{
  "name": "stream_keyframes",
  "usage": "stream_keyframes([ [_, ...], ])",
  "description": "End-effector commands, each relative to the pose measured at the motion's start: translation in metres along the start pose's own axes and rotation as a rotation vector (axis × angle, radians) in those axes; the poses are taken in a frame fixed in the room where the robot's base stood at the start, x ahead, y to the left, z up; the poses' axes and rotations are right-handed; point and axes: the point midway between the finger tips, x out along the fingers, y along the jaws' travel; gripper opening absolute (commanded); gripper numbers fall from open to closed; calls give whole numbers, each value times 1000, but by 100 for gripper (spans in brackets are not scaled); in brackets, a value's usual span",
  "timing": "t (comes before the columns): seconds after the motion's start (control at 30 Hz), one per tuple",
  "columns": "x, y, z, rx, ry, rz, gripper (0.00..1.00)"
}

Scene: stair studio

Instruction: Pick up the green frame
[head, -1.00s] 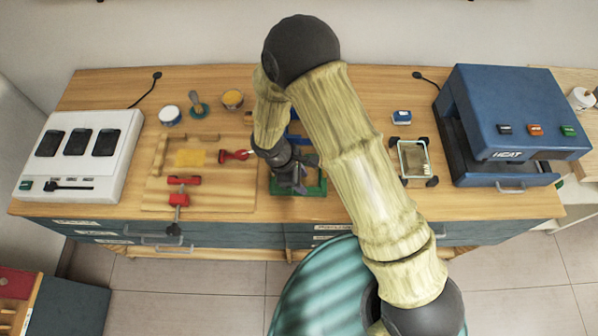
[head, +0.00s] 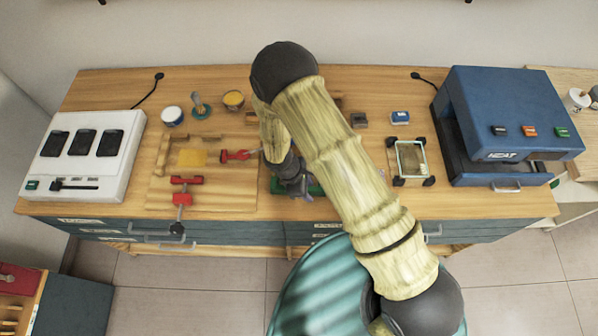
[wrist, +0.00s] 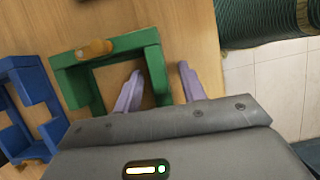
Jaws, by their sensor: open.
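The green frame (wrist: 155,68) is a squared, open-middled piece lying on the wooden bench. In the wrist view an orange knob-like piece (wrist: 95,50) sits at its upper left bar. My gripper (wrist: 160,69) is open over it. One pale purple finger is over the frame's opening and the other is outside its right bar, so that bar lies between them. I cannot tell if either finger touches it. In the head view my gripper (head: 294,186) and arm hide most of the green frame (head: 314,188).
A blue frame (wrist: 28,105) lies left of the green one in the wrist view. In the head view, a wooden board with red clamps (head: 182,198) is to the left, a small tray (head: 411,178) to the right, and a blue heat press (head: 510,110) farther right.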

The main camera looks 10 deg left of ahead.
Motion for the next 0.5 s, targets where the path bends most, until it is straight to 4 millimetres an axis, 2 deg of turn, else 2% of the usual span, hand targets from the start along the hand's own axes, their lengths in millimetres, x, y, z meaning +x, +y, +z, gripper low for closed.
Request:
stream_keyframes([
  [0.43, 0, 0, 0, 0, 1, 1, 41],
  [0.5, 0, 0, 0, 0, 1, 1, 29],
])
